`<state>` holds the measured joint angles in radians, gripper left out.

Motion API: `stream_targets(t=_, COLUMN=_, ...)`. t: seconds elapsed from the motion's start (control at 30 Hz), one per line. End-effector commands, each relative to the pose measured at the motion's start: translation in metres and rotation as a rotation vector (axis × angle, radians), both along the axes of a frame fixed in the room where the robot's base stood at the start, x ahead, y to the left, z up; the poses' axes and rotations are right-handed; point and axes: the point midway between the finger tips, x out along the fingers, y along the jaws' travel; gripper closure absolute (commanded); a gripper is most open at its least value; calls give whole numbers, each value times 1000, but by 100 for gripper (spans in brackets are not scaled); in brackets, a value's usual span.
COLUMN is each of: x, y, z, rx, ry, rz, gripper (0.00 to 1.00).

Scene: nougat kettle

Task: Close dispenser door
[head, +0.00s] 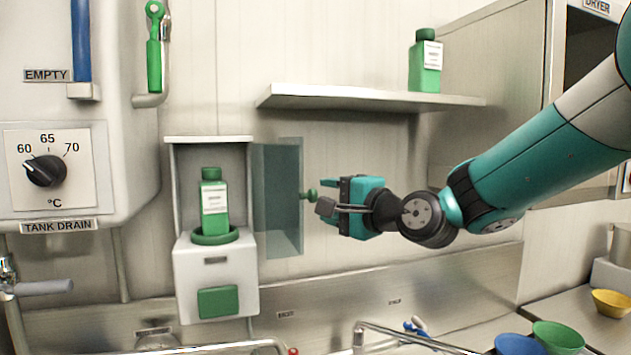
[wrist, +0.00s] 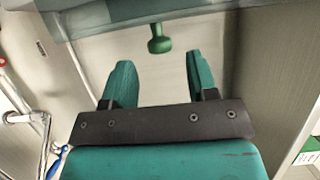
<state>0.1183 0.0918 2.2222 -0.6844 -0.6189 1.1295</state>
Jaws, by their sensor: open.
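The dispenser (head: 215,280) is a white wall unit with a green bottle (head: 214,202) standing in its green-ringed seat. Its door (head: 277,200) is a tinted clear panel, swung open to the right of the housing. A green knob (head: 308,196) sticks out from the door's right side; in the wrist view the knob (wrist: 159,40) lies ahead of the fingers, near the middle. My gripper (head: 322,197) is right of the door, pointing left, very close to the knob. In the wrist view my gripper (wrist: 160,80) is open and empty, with the knob beyond its fingertips.
A shelf (head: 370,97) holding another green bottle (head: 426,62) is above my gripper. The tank with its dial (head: 45,170) is at the left. Sink taps and rails (head: 400,340) are below. Green (head: 558,337) and yellow (head: 613,303) bowls are at lower right.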

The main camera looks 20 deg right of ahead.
Motion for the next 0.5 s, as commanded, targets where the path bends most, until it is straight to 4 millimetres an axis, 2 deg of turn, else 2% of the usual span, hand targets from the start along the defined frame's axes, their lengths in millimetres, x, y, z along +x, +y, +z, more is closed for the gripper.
stream_targets(t=0.03, x=9, y=5, z=4, rx=0, ry=2, rz=3, gripper=47)
stream_targets(t=0.2, x=30, y=14, z=2, rx=1, ry=1, rz=1, gripper=47)
stream_targets(t=0.5, x=39, y=18, z=-1, rx=-1, ry=0, rz=-1, gripper=47)
